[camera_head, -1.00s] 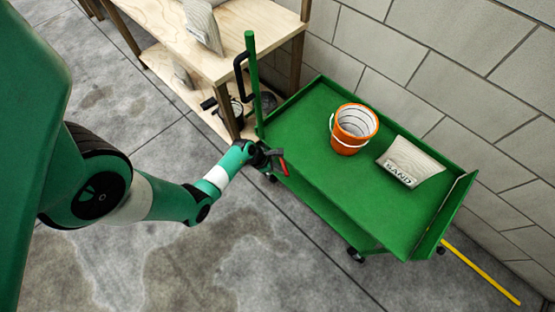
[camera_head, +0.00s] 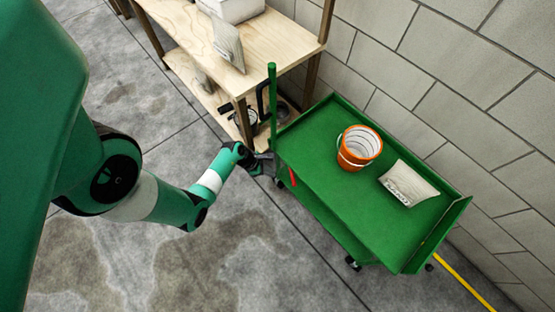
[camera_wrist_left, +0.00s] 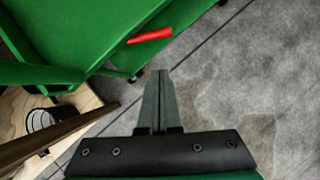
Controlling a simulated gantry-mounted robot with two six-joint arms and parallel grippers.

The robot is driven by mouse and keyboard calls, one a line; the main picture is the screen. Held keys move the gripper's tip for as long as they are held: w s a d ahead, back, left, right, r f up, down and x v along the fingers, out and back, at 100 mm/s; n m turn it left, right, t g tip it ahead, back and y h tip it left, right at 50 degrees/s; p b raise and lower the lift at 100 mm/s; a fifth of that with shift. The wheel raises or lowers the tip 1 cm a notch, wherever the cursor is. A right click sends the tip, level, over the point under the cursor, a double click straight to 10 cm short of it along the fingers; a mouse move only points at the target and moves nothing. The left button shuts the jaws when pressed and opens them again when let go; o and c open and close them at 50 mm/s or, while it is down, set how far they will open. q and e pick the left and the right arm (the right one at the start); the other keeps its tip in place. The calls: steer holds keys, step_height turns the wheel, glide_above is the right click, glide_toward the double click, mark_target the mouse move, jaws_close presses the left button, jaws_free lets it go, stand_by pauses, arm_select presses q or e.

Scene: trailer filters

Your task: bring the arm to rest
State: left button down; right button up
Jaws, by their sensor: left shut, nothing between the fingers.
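My left gripper (camera_head: 266,163) is at the near left corner of the green cart (camera_head: 330,205). In the left wrist view its two fingers (camera_wrist_left: 158,98) are together with nothing between them, over the grey floor. A small red bar (camera_head: 292,177) is at the cart's near side, just right of the gripper. The red bar also shows in the left wrist view (camera_wrist_left: 150,36), beyond the fingertips and apart from them. My right gripper is not in view.
An orange bucket (camera_head: 359,148) and a pale sack (camera_head: 408,184) are on the cart's top. A wooden shelf unit (camera_head: 270,48) with a sack (camera_head: 228,45) stands behind. A block wall lines the right. Floor in front of the cart is clear.

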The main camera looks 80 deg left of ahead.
arm_select(q)
steer(key=shift+p+v, duration=0.5)
steer(key=shift+v, duration=1.15)
steer(key=shift+d, duration=0.1)
